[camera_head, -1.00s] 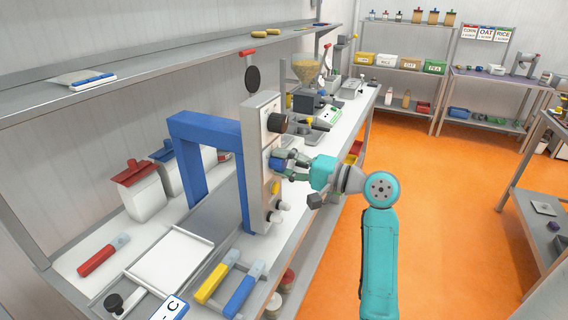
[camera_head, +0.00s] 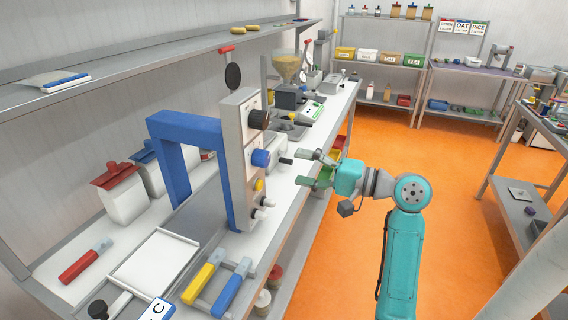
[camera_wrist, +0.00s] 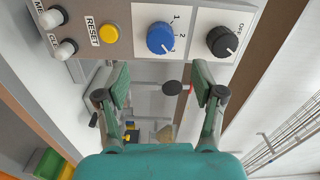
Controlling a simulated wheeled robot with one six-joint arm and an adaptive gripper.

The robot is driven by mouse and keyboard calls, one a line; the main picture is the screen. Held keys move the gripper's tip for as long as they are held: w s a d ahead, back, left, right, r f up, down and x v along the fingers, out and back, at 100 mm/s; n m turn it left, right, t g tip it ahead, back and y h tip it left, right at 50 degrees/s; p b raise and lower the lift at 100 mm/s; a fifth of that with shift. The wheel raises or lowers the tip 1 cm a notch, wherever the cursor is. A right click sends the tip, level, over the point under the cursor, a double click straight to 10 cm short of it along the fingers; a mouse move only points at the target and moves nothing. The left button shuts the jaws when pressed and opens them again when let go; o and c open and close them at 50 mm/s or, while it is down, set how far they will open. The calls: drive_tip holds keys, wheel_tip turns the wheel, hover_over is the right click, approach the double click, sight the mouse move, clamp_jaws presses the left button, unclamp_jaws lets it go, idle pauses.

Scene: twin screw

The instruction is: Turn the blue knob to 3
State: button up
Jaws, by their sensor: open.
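The blue knob (camera_head: 260,158) sits on the front of the grey control panel (camera_head: 237,140), below a black knob (camera_head: 258,119). It also shows in the wrist view (camera_wrist: 160,38), with the numbers 1 and 2 readable at its side. A white mark on it points toward the lower right, near where a 3 would be; that digit is too small to read surely. My gripper (camera_head: 308,169) is open and empty, to the right of the knob and apart from it. In the wrist view, its fingers (camera_wrist: 161,78) stand apart below the knob.
The panel also carries a yellow RESET button (camera_wrist: 109,34) and white knobs (camera_wrist: 58,32). The black knob (camera_wrist: 222,42) is marked OFF. A blue frame (camera_head: 178,128) stands behind the panel. Open orange floor (camera_head: 400,150) lies right of the bench.

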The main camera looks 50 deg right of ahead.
drive_tip(key=shift+v, duration=1.4)
